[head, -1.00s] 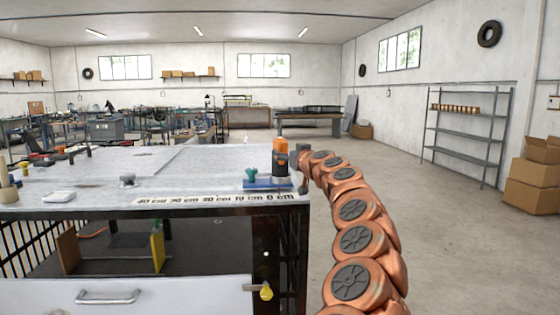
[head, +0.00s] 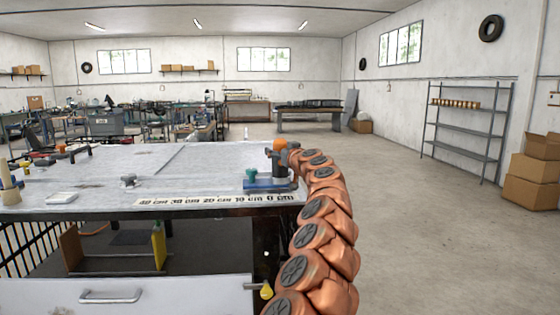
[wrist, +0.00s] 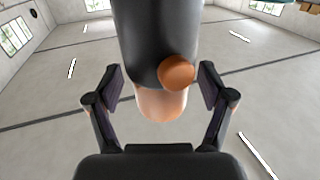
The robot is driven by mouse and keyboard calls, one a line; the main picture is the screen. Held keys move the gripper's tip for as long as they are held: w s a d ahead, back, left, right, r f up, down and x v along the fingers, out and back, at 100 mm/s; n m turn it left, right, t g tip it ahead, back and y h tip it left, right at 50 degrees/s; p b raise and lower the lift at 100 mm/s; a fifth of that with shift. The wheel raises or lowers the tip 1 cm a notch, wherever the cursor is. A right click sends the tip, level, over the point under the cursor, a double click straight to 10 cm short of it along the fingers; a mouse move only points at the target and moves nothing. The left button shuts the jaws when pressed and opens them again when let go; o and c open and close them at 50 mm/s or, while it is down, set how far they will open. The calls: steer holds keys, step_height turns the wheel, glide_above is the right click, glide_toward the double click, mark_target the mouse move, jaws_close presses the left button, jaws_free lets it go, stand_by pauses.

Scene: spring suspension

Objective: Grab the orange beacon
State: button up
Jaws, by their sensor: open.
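The orange beacon (head: 280,145) stands upright near the right end of the workbench in the head view, its orange top showing above a dark body. My gripper (head: 286,160) is at the beacon and partly covers it there. In the wrist view, the beacon (wrist: 160,104) hangs down from the top of the picture, with a black body, an orange rounded end and a small orange round knob on its side. My gripper (wrist: 158,92) is open, with one finger on each side of the beacon. Gaps show between both fingers and the beacon.
The workbench (head: 110,180) has a blue vise-like tool (head: 268,186) just in front of the beacon. A scale strip runs along the front edge. Small tools lie at the left. Open floor (head: 420,220) lies to the right, with shelving (head: 465,130) and boxes (head: 535,180) beyond.

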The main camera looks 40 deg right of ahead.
steer(key=shift+w, duration=0.2)
steer(key=c, duration=1.4)
